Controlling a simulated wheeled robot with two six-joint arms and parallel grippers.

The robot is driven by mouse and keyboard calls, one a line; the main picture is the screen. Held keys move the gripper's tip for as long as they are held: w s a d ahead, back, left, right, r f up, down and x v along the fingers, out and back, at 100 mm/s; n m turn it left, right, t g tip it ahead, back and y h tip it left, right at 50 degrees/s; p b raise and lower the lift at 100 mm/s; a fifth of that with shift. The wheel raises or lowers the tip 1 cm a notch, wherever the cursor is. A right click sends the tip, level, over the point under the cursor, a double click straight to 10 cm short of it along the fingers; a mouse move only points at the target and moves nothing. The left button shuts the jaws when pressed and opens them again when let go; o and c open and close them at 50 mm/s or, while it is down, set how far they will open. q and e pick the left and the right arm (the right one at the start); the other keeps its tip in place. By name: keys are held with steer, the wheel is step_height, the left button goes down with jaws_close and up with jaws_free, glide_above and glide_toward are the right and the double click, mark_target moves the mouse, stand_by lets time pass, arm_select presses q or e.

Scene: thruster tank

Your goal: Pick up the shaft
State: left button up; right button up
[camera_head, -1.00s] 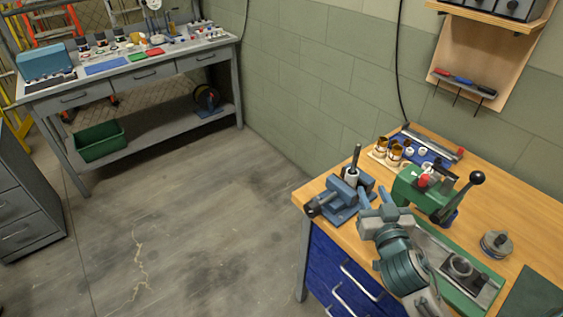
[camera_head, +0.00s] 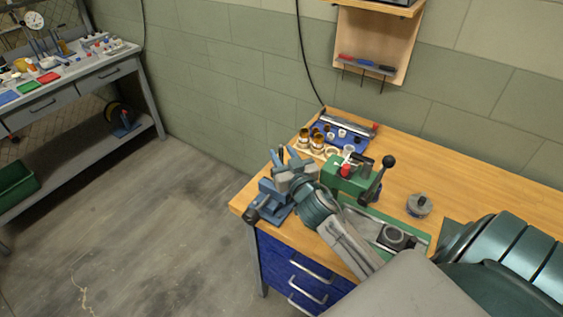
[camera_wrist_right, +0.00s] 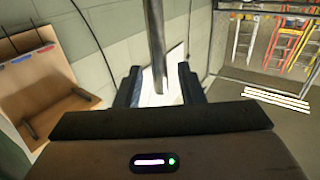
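The shaft (camera_wrist_right: 155,45) is a grey metal rod. In the right wrist view it stands at the top middle, in line with the gap between my right gripper's fingers (camera_wrist_right: 160,85). In the head view my right gripper (camera_head: 286,156) is over the blue vise (camera_head: 268,203) at the left end of the wooden bench. Its two fingers are spread, with the dark shaft (camera_head: 281,155) between or just behind them. I see no finger closed on the shaft. The shaft's lower part is hidden by the gripper. My left gripper is not in view.
A green press (camera_head: 350,178) with a black-knobbed lever stands close right of the gripper. Behind are small brown-and-white parts (camera_head: 318,138) and a blue tray (camera_head: 325,130). A round metal part (camera_head: 419,206) lies further right. The bench (camera_head: 480,175) is clear towards the back right.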

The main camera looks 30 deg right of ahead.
steer(key=shift+w, duration=0.55)
steer(key=shift+w+d+f, duration=0.1)
steer(key=shift+w+f, duration=0.1)
steer(key=shift+w, duration=0.15)
steer(key=shift+s, duration=0.1)
steer(key=shift+c, duration=1)
steer(key=shift+r, duration=0.1)
jaws_close()
